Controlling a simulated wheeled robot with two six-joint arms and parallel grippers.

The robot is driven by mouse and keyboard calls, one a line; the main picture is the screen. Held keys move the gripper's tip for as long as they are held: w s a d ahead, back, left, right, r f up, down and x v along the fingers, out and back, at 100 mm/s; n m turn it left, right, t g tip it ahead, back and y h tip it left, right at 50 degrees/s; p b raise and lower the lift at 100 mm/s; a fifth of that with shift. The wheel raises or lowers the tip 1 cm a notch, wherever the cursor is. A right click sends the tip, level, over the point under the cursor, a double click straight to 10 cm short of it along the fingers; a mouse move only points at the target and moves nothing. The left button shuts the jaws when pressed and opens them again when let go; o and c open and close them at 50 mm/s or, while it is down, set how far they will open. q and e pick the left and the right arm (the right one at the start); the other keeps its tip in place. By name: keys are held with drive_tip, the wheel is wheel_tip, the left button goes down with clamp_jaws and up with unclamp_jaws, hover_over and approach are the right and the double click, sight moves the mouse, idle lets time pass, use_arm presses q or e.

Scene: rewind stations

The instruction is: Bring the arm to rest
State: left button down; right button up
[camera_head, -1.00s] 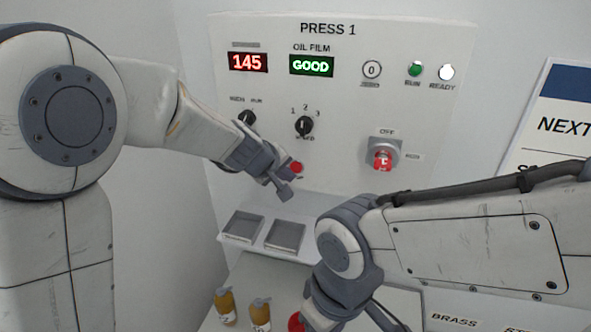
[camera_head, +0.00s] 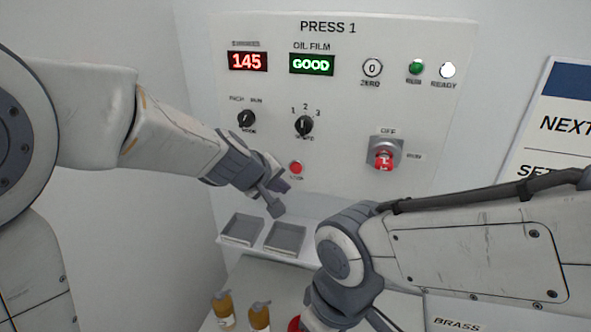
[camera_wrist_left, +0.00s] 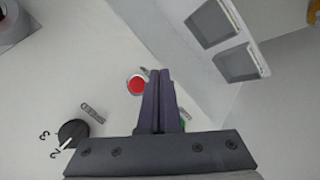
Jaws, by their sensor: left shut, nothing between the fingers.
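My left gripper (camera_head: 276,198) is in front of the Press 1 panel (camera_head: 345,60), just below and left of the red button (camera_head: 296,168). Its fingers are shut together with nothing between them. In the left wrist view the shut fingers (camera_wrist_left: 160,75) show beside the red button (camera_wrist_left: 136,84), apart from the panel as far as I can tell. My right arm comes in from the right, and its gripper (camera_head: 350,322) is mostly cut off at the bottom edge.
The panel has a mode knob (camera_head: 246,119), a speed knob (camera_head: 304,126) and a red-and-grey switch (camera_head: 384,158). Two grey trays (camera_head: 242,229) (camera_head: 285,239) sit on a ledge below. Two amber bottles (camera_head: 223,309) (camera_head: 259,317) stand lower. The displays read 145 and GOOD.

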use_arm(q)
drive_tip(key=s+d+f+m+g+b, duration=0.2)
drive_tip(key=s+f+m+g+b, duration=0.15)
drive_tip(key=s, duration=0.55)
drive_tip(key=s+d+f+m+g+b, duration=0.2)
drive_tip(key=s+f+m, duration=0.25)
drive_tip(key=s, duration=0.35)
drive_tip(key=s+a+f+m+g+y+b, duration=0.1)
drive_tip(key=s+a+f+m, duration=0.2)
drive_tip(key=s, duration=0.3)
drive_tip(key=s+a+f+m+g+y+b, duration=0.1)
drive_tip(key=s+a+f+m+y+b, duration=0.1)
drive_tip(key=s+a+f, duration=0.2)
drive_tip(key=s, duration=0.3)
drive_tip(key=shift+s+a+f+m, duration=0.2)
drive_tip(key=shift+a+m, duration=0.1)
drive_tip(key=shift+m, duration=0.1)
